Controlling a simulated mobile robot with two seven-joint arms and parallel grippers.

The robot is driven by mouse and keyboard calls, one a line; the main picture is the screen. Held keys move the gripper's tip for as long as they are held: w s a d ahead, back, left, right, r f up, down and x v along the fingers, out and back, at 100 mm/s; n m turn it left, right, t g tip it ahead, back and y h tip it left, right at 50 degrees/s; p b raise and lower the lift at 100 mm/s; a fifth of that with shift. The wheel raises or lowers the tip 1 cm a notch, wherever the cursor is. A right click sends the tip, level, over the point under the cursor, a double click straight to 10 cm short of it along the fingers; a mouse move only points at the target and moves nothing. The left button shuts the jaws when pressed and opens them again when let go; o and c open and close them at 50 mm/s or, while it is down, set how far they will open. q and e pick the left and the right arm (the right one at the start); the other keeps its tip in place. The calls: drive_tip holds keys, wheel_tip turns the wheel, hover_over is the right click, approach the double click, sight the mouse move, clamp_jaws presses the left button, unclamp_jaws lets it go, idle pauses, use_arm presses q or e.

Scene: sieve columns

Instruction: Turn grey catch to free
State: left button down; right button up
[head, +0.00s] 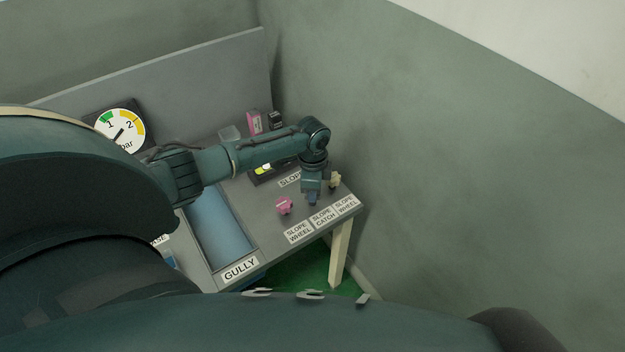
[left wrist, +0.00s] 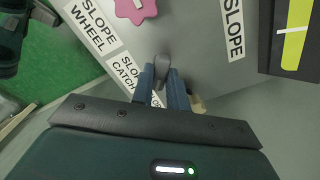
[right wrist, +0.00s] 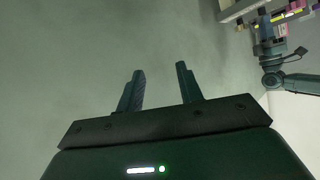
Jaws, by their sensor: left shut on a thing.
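The grey catch (left wrist: 162,66) shows in the left wrist view as a rounded grey lever standing out between my fingertips. My left gripper (left wrist: 164,80) is shut on it, one blue finger on each side. In the head view my left gripper (head: 312,198) points down at the table's right end, behind the SLOPE CATCH label (head: 324,216), and hides the catch. My right gripper (right wrist: 160,72) is open and empty in the right wrist view, over plain floor or wall, away from the table.
A pink wheel (head: 285,205) is left of the catch and a cream wheel (head: 335,181) is close on its right. A dark box with a yellow-green window (head: 263,168) lies behind. The blue gully (head: 222,226) and a pressure gauge (head: 120,130) are further left.

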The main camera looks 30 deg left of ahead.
use_arm(q)
drive_tip(key=n+p, duration=0.2)
drive_tip(key=shift+r+n, duration=0.2)
drive_tip(key=shift+n, duration=0.2)
drive_tip(key=shift+f+n+p, duration=0.1)
drive_tip(key=shift+n+p, duration=0.7)
drive_tip(key=shift+n, duration=0.4)
drive_tip(key=shift+n+p, duration=0.45)
drive_tip(key=shift+n, duration=0.75)
use_arm(e)
drive_tip(key=shift+s+d+r+g+h, duration=0.15)
drive_tip(key=shift+d+r+h, duration=0.1)
drive_tip(key=shift+d+r, duration=0.2)
drive_tip(key=shift+s+d+r+g+h, duration=0.1)
drive_tip(key=shift+d+r+g+h, duration=0.05)
drive_tip(key=shift+d+r+h, duration=0.2)
use_arm(q)
drive_tip(key=shift+f, duration=0.1)
use_arm(e)
drive_tip(key=shift+d, duration=0.1)
use_arm(q)
drive_tip(key=c, duration=1.4)
unclamp_jaws()
use_arm(e)
drive_tip(key=shift+s, duration=0.1)
